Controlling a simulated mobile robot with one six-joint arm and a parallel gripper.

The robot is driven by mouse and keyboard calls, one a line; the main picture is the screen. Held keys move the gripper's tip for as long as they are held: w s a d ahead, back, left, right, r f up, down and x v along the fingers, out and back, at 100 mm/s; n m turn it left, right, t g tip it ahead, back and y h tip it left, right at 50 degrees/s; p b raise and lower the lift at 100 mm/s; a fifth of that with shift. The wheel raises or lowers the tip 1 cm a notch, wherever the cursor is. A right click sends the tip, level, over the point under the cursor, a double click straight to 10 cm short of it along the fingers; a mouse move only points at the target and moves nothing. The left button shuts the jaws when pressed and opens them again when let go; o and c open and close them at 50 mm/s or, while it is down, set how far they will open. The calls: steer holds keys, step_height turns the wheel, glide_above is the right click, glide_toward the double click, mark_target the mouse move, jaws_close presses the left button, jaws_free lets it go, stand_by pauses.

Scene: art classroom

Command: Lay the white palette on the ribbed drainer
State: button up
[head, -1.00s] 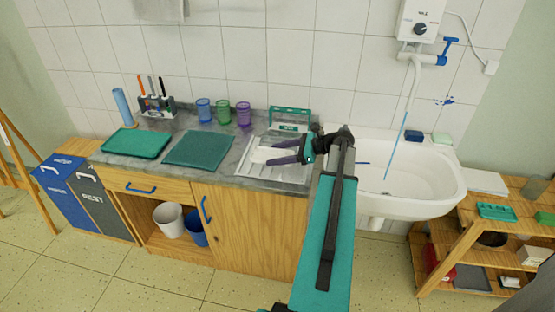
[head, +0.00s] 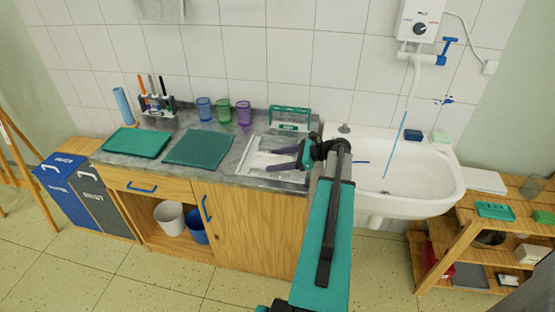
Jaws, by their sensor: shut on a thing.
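The white palette (head: 261,160) is between the dark fingers of my gripper (head: 277,160) in the head view. It lies low over the white ribbed drainer (head: 244,171), on the counter left of the sink. White on white, I cannot tell whether the palette touches the ribs or is just above them. My gripper is shut on the palette's right side and comes in from the right; the fingers hide part of the palette and drainer.
A teal rack (head: 289,118) stands behind the drainer. A dark green mat (head: 199,148) lies to its left, with several coloured cups (head: 223,112) behind. The white sink (head: 405,178) is on the right. A green tray (head: 137,142) is farther left.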

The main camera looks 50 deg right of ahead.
steer(key=shift+f, duration=0.1)
steer(key=o, duration=1.1)
steer(key=shift+c, duration=0.2)
steer(key=b+v, duration=0.3)
steer(key=v, duration=0.9)
steer(key=shift+r, duration=0.35)
